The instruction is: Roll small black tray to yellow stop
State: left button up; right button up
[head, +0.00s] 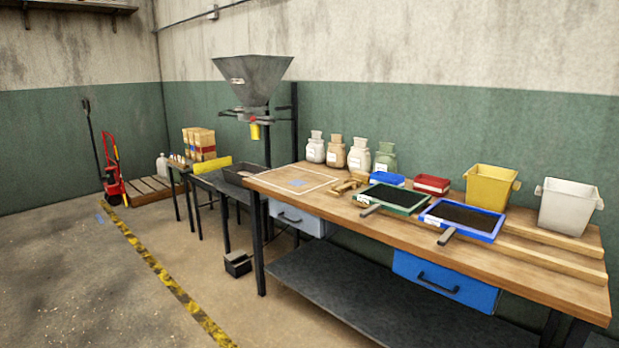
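A small black tray (238,178) sits on the low dark roller stand (212,184), beside the left end of the wooden workbench, below and slightly left of the metal hopper (252,78). The yellow stop (211,166) looks like an upright yellow plate on the same stand, to the left of the tray and apart from it. The bench edge may hide part of the tray's right side. Neither of my grippers shows in the head view.
The wooden bench (390,222) holds sacks, a green-rimmed tray (393,212), a blue-rimmed tray (437,213), a yellow bin (490,188) and a white bin (569,205). A foot pedal (237,264) lies on the floor. Open floor spreads left of the yellow-black tape (158,270).

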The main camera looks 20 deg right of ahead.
aim_at(233, 174)
jog(key=z, duration=0.15)
jog(key=i+j+u, duration=0.5)
jog(key=i, duration=0.85)
jog(key=i+l+u, duration=0.1)
jog(key=i+u, duration=0.35)
jog(key=i, duration=0.9)
jog(key=i+z, duration=0.1)
jog(key=i, duration=0.4)
jog(key=i+j+z, duration=0.1)
jog(key=i, duration=0.4)
jog(key=i+j+z, duration=0.15)
jog(key=i, duration=0.35)
jog(key=i+j+z, duration=0.1)
jog(key=i, duration=0.4)
